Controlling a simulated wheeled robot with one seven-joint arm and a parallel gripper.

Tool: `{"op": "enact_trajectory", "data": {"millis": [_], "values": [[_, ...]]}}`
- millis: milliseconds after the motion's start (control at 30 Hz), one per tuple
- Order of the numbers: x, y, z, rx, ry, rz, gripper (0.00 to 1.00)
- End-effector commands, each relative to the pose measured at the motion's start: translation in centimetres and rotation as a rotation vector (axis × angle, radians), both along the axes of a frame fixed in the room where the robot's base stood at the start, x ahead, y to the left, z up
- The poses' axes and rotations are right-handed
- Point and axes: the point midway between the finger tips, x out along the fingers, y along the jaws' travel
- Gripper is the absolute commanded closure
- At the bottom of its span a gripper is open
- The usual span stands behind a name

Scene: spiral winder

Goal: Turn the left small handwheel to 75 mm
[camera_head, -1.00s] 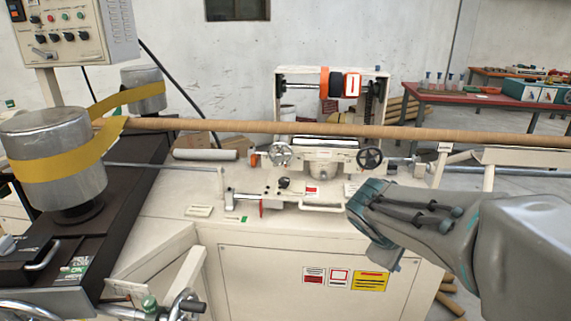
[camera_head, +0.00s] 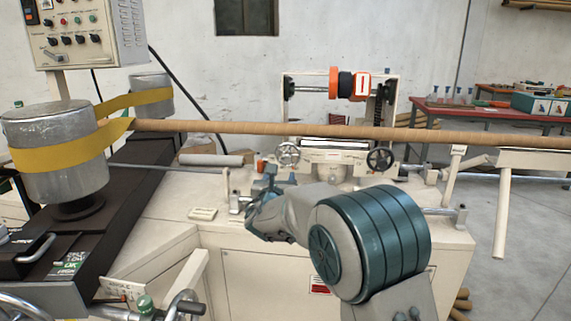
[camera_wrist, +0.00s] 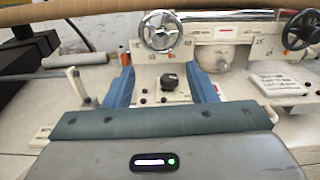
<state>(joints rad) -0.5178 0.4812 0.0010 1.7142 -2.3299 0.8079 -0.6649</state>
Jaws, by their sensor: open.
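The left small handwheel (camera_head: 287,153) is a silver spoked wheel on the cream machine's front. In the wrist view the left handwheel (camera_wrist: 160,31) is at the top centre, beyond my fingertips. The right small handwheel has a dark rim (camera_head: 380,159) and also shows at the wrist view's upper right (camera_wrist: 301,29). My gripper (camera_wrist: 160,88) is open and empty, with its blue fingers apart on both sides of a black knob (camera_wrist: 169,81) in the picture. In the head view my gripper (camera_head: 268,184) is below and left of the left handwheel. The scale readings are too small to read.
A long brown tube (camera_head: 260,131) runs across above the handwheels. An upright bracket (camera_head: 234,190) stands left of my gripper. A grey roller (camera_head: 211,160) lies behind it. The bench top around the small label block (camera_head: 202,214) is mostly clear.

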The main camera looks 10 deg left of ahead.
Motion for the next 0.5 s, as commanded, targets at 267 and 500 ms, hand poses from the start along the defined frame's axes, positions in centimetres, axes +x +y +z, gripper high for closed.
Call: {"op": "enact_trajectory", "data": {"millis": [267,500], "values": [[3.9,-0.2,0.1,-0.001,-0.002,-0.002,0.49],[8.0,-0.3,0.1,0.000,-0.002,-0.002,0.49]]}}
